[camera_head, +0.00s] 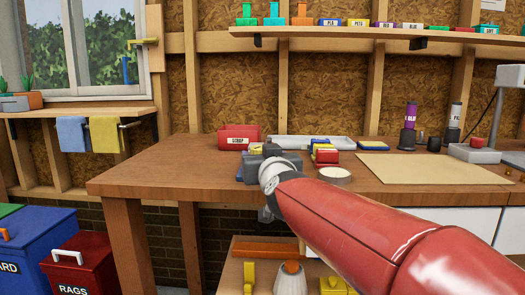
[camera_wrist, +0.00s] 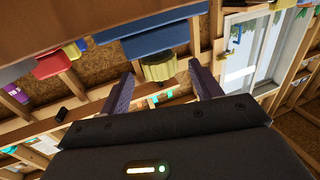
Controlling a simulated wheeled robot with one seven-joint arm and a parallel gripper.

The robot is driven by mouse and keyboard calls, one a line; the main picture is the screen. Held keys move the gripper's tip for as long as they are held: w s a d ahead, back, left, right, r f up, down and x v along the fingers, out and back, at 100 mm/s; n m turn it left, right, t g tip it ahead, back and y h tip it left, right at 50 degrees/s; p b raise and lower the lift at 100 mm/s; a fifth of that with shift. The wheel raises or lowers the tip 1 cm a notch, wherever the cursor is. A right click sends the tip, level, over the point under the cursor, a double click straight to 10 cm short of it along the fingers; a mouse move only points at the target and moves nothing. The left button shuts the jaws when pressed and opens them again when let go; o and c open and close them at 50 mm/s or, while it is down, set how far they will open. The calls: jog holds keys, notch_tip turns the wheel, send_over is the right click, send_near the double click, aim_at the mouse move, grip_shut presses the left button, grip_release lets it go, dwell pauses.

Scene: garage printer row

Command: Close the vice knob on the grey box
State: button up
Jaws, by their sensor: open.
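A grey-blue box (camera_head: 251,168) stands near the front edge of the workbench, partly hidden behind my arm in the head view. It also shows in the wrist view (camera_wrist: 150,42), where the picture is upside down. A ribbed yellow knob (camera_wrist: 160,69) sits on the box and shows between my fingers, beyond their tips as far as I can tell. My gripper (camera_wrist: 163,84) is open and empty, its two dark fingers apart on either side of the knob. I see no contact. In the head view my red arm and wrist hide most of the gripper.
On the wooden workbench (camera_head: 150,182) are a red box (camera_head: 239,134), a grey tray (camera_head: 310,142), small coloured boxes (camera_head: 325,156), a white roll (camera_head: 335,175) and a tan mat (camera_head: 432,168). The bench's left end is clear. A shelf (camera_head: 370,34) runs above.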

jog(key=shift+x, duration=1.4)
jog(key=c, duration=1)
